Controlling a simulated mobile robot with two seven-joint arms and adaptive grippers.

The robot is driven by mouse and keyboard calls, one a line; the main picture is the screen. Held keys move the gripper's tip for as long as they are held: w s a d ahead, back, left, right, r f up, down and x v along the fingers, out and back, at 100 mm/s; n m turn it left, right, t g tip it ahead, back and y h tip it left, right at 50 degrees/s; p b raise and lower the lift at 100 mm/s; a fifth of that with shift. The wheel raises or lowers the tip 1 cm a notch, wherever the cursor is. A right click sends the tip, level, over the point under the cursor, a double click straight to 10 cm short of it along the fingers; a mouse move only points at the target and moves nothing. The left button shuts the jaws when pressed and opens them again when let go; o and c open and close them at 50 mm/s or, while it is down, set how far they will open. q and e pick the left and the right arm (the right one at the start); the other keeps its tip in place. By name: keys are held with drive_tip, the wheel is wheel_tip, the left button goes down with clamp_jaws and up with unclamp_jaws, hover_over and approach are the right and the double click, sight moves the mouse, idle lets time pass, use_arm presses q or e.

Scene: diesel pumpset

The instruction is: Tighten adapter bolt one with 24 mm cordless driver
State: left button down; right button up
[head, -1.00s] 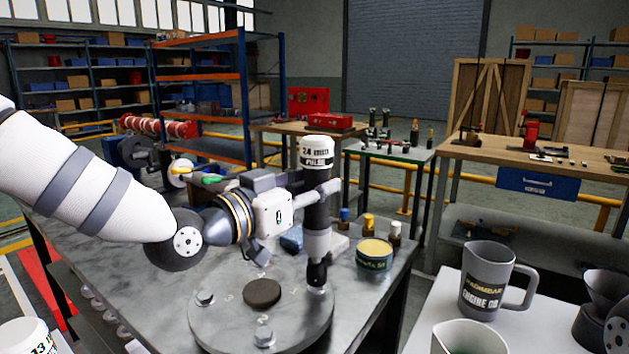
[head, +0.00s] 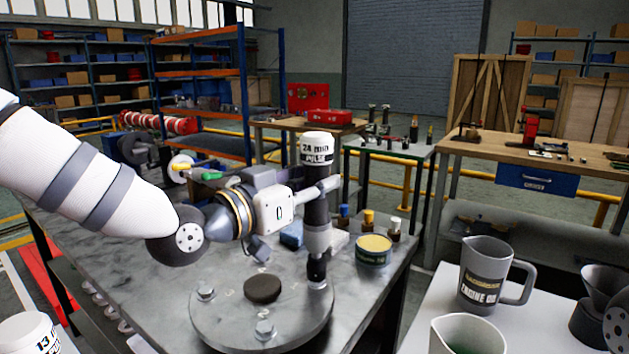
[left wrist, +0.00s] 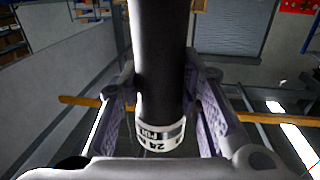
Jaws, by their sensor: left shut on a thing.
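The 24 mm cordless driver (head: 317,212) stands upright, with a white band marked 24 near its top. My left gripper (head: 318,189) is shut around its dark body; the left wrist view shows the driver (left wrist: 160,60) between both fingers of the gripper (left wrist: 165,95). The driver's socket end is down at the right rim of the round grey adapter plate (head: 225,318), over a bolt position that it hides. Two other bolts show on the plate, one at the left (head: 205,292) and one at the front (head: 265,329). My right gripper is not in view.
A dark disc (head: 262,288) sits mid-plate. Right of the driver stand a green tin (head: 374,251) and small bottles (head: 368,219). A grey engine oil jug (head: 484,275) stands on a white surface at right. Screwdrivers (head: 205,170) lie behind my left wrist.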

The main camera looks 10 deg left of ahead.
use_arm(q)
drive_tip(key=shift+f, duration=0.95)
idle(1.6)
